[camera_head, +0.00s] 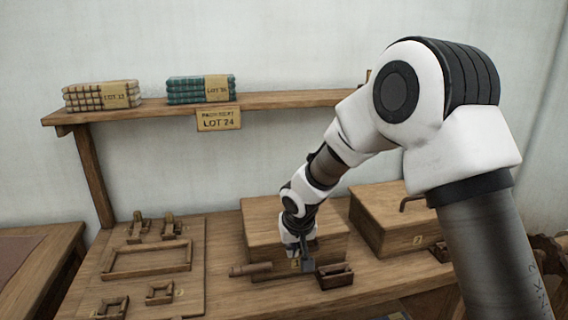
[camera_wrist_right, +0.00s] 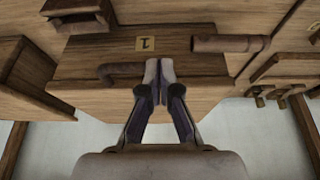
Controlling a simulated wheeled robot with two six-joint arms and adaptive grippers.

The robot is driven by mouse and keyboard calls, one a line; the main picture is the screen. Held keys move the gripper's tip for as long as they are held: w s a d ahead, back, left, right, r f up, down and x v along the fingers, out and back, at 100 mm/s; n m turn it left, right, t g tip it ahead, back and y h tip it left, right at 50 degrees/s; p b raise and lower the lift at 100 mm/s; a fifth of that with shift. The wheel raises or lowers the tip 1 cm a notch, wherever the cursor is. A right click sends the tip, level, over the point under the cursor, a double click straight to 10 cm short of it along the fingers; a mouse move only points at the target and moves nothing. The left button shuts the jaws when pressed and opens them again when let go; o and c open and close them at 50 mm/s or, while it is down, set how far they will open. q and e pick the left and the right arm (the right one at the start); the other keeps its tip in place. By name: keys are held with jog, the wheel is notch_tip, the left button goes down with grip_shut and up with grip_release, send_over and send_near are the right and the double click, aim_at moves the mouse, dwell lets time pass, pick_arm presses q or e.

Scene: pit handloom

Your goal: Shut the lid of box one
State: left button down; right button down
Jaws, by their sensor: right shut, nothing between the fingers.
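Box one (camera_head: 265,222) is a brown wooden box on the bench, with a small "1" label on its front. In the head view its lid appears to lie flat on top, partly hidden by my right arm. The right wrist view shows the label (camera_wrist_right: 145,43), the lid (camera_wrist_right: 200,85) and a dark bar handle (camera_wrist_right: 120,70). My right gripper (camera_head: 306,262) is shut and empty at the front of the box. In the wrist view its fingertips (camera_wrist_right: 159,68) are together over the lid beside the handle; contact cannot be told. My left gripper is not in view.
Box two (camera_head: 385,215), with its handle, stands to the right. A small wooden holder (camera_head: 335,277) and a wooden cylinder (camera_head: 250,269) lie in front of box one. A board with wooden frames (camera_head: 150,262) is at left. A shelf (camera_head: 275,101) holds folded cloths above.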

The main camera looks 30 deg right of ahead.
jog(key=s+f+p+v, duration=0.15)
jog(key=p+v, duration=0.25)
jog(key=v, duration=0.9)
jog(key=s+a+f+g, duration=0.1)
jog(key=s+f+g, duration=0.2)
jog(key=s+f, duration=0.55)
jog(key=s+f+g, duration=0.3)
jog(key=f, duration=1)
jog(key=s+a+f+n+g+y, duration=0.1)
jog(key=s+f, duration=0.7)
jog(key=s, duration=0.2)
jog(key=s+a+f+y, duration=0.1)
jog(key=s+a+f, duration=0.1)
jog(key=s+f, duration=0.7)
jog(key=w+r+t, duration=0.1)
jog(key=w+d+n+t, duration=0.1)
jog(key=shift+w+r+t+h, duration=0.15)
jog(key=shift+r+t+h, duration=0.25)
jog(key=shift+a, duration=0.1)
